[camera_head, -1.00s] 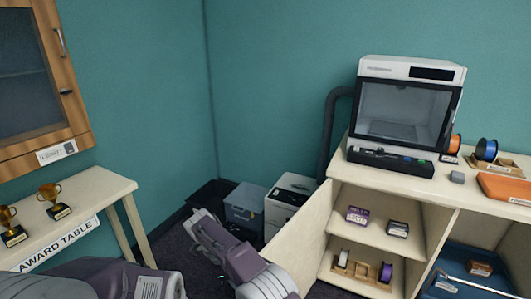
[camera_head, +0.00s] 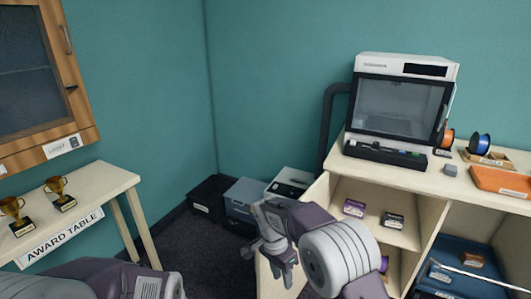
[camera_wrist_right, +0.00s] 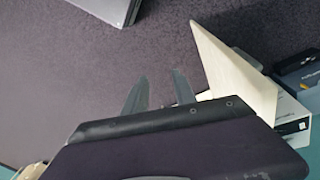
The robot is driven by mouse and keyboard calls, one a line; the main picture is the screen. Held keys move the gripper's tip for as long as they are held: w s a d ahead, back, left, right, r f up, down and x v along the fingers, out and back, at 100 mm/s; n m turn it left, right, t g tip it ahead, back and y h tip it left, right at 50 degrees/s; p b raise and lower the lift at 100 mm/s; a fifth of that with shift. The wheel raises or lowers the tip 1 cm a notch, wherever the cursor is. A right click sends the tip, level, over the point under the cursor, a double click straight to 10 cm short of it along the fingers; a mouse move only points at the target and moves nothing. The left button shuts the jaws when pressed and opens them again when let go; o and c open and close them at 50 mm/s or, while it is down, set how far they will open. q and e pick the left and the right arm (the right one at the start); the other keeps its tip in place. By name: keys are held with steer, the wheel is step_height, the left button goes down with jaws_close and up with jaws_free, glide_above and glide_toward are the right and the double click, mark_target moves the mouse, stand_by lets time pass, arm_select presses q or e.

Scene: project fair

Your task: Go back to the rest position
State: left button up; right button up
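My right gripper (camera_head: 275,270) hangs in front of the open cabinet's left panel, pointing down toward the dark floor. In the right wrist view its two fingers (camera_wrist_right: 159,85) stand apart with nothing between them, only carpet below. Part of my left arm shows at the bottom left of the head view, but its gripper is out of the picture.
The award table (camera_head: 118,183) with two trophies stands at left. The cabinet (camera_head: 375,178) at right bears a 3D printer (camera_head: 405,100) and spools. Its left panel also shows in the wrist view (camera_wrist_right: 235,75). Boxes (camera_head: 243,197) stand in the corner. Carpet between is clear.

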steer(key=s+d+n+t+y, duration=0.2)
steer(key=s+d+n, duration=0.7)
steer(key=s+d, duration=0.55)
step_height(320, 180, up, 12)
steer(key=s+a+p, duration=0.1)
steer(key=s+p, duration=0.1)
steer(key=p, duration=1)
steer(key=shift+s+a+n, duration=0.2)
steer(key=shift+s+n, duration=0.1)
steer(key=shift+s, duration=0.05)
steer(key=shift+f, duration=0.15)
